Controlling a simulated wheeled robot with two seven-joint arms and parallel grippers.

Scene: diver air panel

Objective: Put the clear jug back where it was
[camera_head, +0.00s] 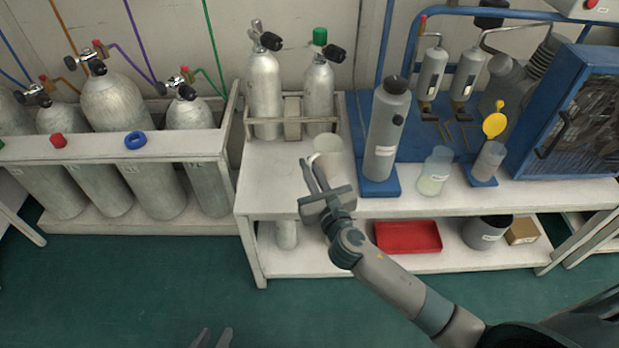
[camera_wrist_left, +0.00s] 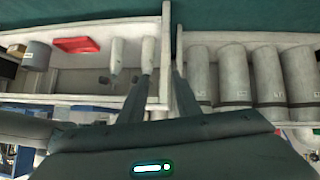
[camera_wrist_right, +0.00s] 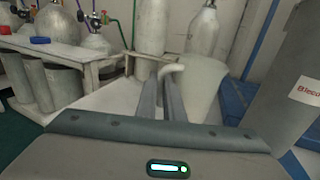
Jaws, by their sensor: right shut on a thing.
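A pale, see-through jug (camera_head: 329,150) with a curved handle is at the front-left part of the white bench (camera_head: 270,183), left of the tall grey cylinder. In the right wrist view the jug (camera_wrist_right: 198,88) stands upright just beyond my fingers. My right gripper (camera_head: 311,172) is shut on its handle; the fingers (camera_wrist_right: 172,88) meet the handle at their tips. I cannot tell whether the jug's base touches the bench. My left gripper (camera_head: 214,340) is low at the bottom edge of the head view, open and empty, with a gap between its fingers (camera_wrist_left: 160,70).
A tall grey cylinder (camera_head: 387,135) on a blue base stands right of the jug. A clear vessel (camera_head: 436,170) and a cup with a yellow lid (camera_head: 487,160) are further right. Two small tanks (camera_head: 264,95) stand behind. A red tray (camera_head: 407,237) lies on the lower shelf.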

